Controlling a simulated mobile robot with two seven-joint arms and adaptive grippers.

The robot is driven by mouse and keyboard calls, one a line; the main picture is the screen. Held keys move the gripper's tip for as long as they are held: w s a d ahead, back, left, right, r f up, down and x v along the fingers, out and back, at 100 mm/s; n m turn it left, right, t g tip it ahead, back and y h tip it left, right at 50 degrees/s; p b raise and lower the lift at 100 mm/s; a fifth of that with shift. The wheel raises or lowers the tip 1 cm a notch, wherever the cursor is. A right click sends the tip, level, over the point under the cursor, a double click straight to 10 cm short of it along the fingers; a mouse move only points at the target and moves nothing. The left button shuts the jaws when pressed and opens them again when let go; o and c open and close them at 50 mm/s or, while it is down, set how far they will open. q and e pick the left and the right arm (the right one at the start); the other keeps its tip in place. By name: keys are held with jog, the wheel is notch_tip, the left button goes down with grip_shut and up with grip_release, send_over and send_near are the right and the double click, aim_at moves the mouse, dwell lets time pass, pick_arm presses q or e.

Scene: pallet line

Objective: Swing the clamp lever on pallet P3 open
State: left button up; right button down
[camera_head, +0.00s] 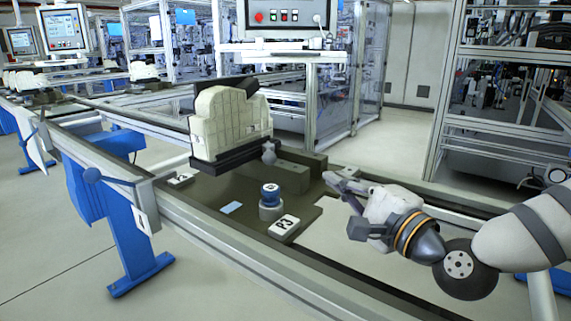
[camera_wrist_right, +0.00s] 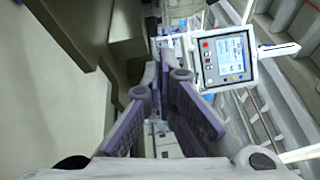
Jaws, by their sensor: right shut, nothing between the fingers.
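Pallet P3 (camera_head: 235,188) is a dark green plate on the conveyor, with a white P3 label (camera_head: 284,226) at its near corner. A pale block-like workpiece (camera_head: 228,122) sits on it in a dark holder. A small grey knob (camera_head: 268,152) shows at the workpiece's right corner; it looks like the clamp lever's end, but the arm of the lever is not clear. My right gripper (camera_head: 340,188) is shut and empty, right of the knob and apart from it, beside the pallet's right edge. Its fingers also show in the right wrist view (camera_wrist_right: 160,90). My left gripper is not in view.
A blue-topped cylinder (camera_head: 270,196) stands on the pallet near the label. Green blocks (camera_head: 300,164) lie behind it, between knob and gripper. A control panel (camera_head: 285,18) hangs behind.

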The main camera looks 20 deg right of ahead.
aim_at(269, 149)
jog(key=x, duration=0.5)
jog(key=b+x, duration=0.1)
jog(key=x, duration=0.1)
jog(key=shift+w+f, duration=0.3)
jog(key=a, duration=0.1)
jog(key=a+r, duration=0.1)
jog(key=shift+s+a, duration=0.1)
jog(key=shift+a, duration=0.3)
jog(key=shift+a+r+p, duration=0.1)
jog(key=shift+a+p, duration=0.2)
jog(key=shift+a, duration=0.3)
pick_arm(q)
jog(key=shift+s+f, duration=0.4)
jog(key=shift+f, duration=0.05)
